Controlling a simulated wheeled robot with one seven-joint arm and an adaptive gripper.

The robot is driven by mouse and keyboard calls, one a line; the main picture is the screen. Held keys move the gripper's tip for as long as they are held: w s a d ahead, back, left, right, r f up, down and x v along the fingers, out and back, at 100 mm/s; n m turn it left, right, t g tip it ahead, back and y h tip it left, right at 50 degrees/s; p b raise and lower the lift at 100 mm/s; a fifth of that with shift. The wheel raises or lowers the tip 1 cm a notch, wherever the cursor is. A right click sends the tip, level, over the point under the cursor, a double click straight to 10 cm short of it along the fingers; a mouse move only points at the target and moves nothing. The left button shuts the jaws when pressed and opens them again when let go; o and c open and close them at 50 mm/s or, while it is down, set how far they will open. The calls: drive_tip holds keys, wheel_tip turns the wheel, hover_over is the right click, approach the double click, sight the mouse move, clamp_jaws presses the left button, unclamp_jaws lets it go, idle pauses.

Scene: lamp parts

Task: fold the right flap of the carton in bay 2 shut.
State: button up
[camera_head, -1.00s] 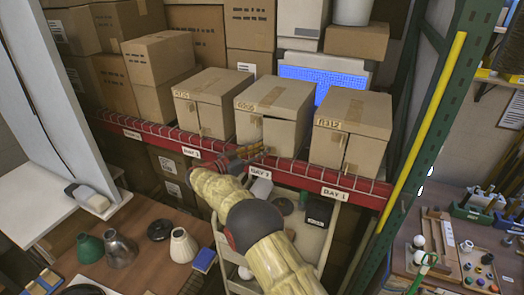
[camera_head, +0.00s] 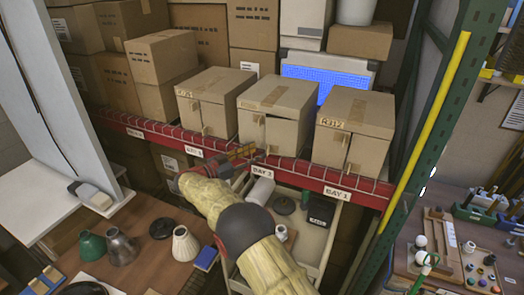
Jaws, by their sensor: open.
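The bay 2 carton (camera_head: 277,93) is the middle of three brown cartons in the shelf's front row, above the second bay label (camera_head: 262,173) from the right. Its right flap (camera_head: 286,137) stands slightly out from the front, with a thin dark gap along its upper left edge. The left front flap (camera_head: 251,127) looks flush. My gripper (camera_head: 244,152) is open and empty, at the red shelf edge, below and in front of the carton's left flap. It appears apart from the right flap; the exact distance is unclear. My forearm crosses below the shelf.
Closed-looking cartons stand left (camera_head: 214,100) and right (camera_head: 350,128) of it. The red wire shelf edge (camera_head: 300,172) runs below them. A green post (camera_head: 420,130) with a yellow strip stands right. A cart (camera_head: 318,235) and a brown table (camera_head: 150,225) with lamp shades are below.

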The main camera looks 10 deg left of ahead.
drive_tip(key=v, duration=0.7)
drive_tip(key=shift+s, duration=0.1)
drive_tip(key=shift+c, duration=0.2)
